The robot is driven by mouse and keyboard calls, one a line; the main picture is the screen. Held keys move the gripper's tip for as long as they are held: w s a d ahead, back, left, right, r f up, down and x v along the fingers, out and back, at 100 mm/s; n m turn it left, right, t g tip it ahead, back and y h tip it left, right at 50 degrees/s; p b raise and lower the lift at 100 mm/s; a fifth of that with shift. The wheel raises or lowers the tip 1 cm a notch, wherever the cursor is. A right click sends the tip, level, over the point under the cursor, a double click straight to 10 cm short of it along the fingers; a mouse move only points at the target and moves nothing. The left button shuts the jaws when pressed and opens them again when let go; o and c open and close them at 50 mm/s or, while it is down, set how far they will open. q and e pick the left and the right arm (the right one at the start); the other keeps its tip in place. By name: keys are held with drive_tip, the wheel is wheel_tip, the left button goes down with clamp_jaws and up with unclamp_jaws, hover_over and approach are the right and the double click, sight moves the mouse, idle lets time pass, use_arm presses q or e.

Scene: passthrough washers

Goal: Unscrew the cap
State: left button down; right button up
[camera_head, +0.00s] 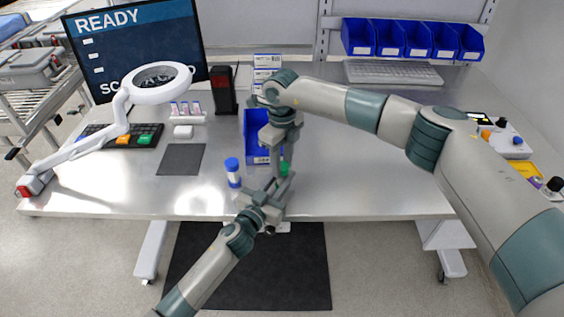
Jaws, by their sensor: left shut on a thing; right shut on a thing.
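A green cap (284,168) shows between my two grippers, above the front part of the steel table. My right gripper (284,154) reaches down from above and is shut on the cap. My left gripper (279,184) comes up from the front and is shut just below it, on the tube under the cap. The tube's body is mostly hidden by the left fingers. I cannot tell whether the cap is still seated on the tube.
A dark mat (181,159), a small tube rack (188,118) and a magnifier lamp (160,84) are further left. The table's right half is clear under my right arm.

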sight(282, 165)
drive_tip(key=n, duration=0.6)
drive_tip(key=shift+r, duration=0.25)
idle(0.6)
drive_tip(key=shift+r, duration=0.75)
drive_tip(key=shift+r, duration=0.25)
drive_tip(key=shift+r, duration=1.9)
use_arm(q)
drive_tip(key=c, duration=1.4)
unclamp_jaws()
drive_tip(key=shift+o, duration=0.2)
